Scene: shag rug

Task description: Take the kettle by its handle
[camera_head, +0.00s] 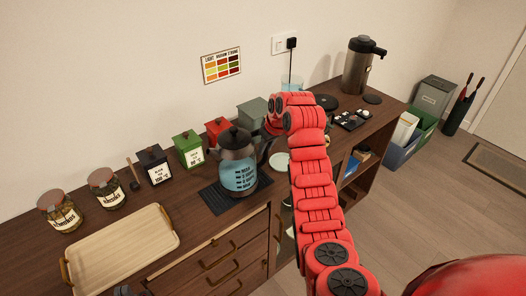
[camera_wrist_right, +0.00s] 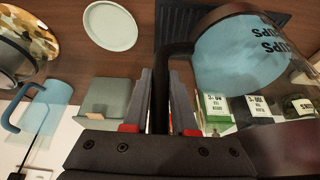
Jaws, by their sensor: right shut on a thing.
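The kettle (camera_head: 238,176) has a dark lid and a blue body with printed writing. It stands upright on a dark slatted mat (camera_head: 212,198) on the wooden cabinet. Its black handle (camera_head: 265,151) points right, toward my right arm. In the right wrist view the kettle (camera_wrist_right: 238,52) fills the upper right, and the handle (camera_wrist_right: 172,45) runs down between the fingers of my right gripper (camera_wrist_right: 163,88), which is shut on it. In the head view my right arm hides that gripper's fingers. Only a dark tip of my left gripper (camera_head: 122,291) shows at the bottom edge; its jaws cannot be made out.
A wooden tray (camera_head: 120,250) and jars (camera_head: 107,188) stand left of the kettle. Black, green, red and grey tins (camera_head: 187,149) line the wall behind it. A pale saucer (camera_head: 280,161) lies to its right, with a blue mug (camera_wrist_right: 45,105) beyond. A tall dispenser (camera_head: 358,66) stands farther right.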

